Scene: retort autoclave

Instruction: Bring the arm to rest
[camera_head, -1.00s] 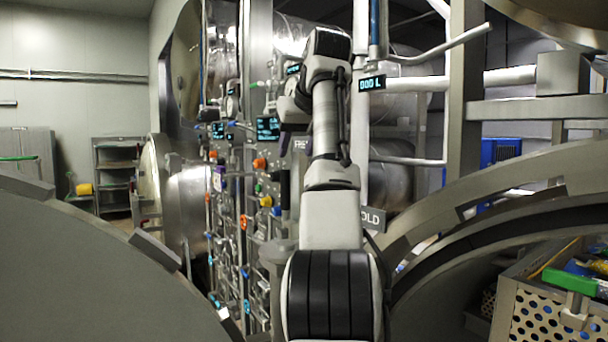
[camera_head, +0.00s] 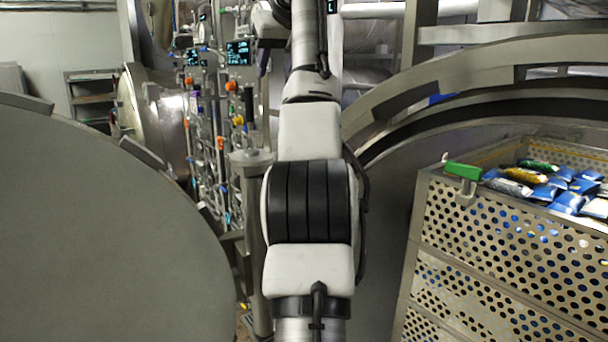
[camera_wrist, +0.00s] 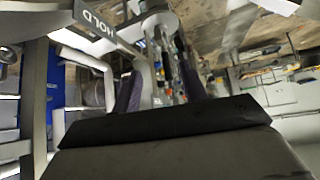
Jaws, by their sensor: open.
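My gripper (camera_wrist: 157,66) shows in the wrist view as two dark purple fingers set apart beyond the broad dark gripper body. It is open, and I see nothing held between the fingers. In the head view my arm rises through the middle of the picture and its upper end runs out of the top edge. The gripper itself cannot be made out clearly there.
A perforated metal basket (camera_head: 470,240) with several pouches (camera_head: 565,190) and a green-handled latch (camera_head: 463,172) stands at right. A large round grey door (camera_head: 100,220) fills the left. A valve panel (camera_head: 215,130) stands behind. A HOLD sign (camera_wrist: 97,24) shows in the wrist view.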

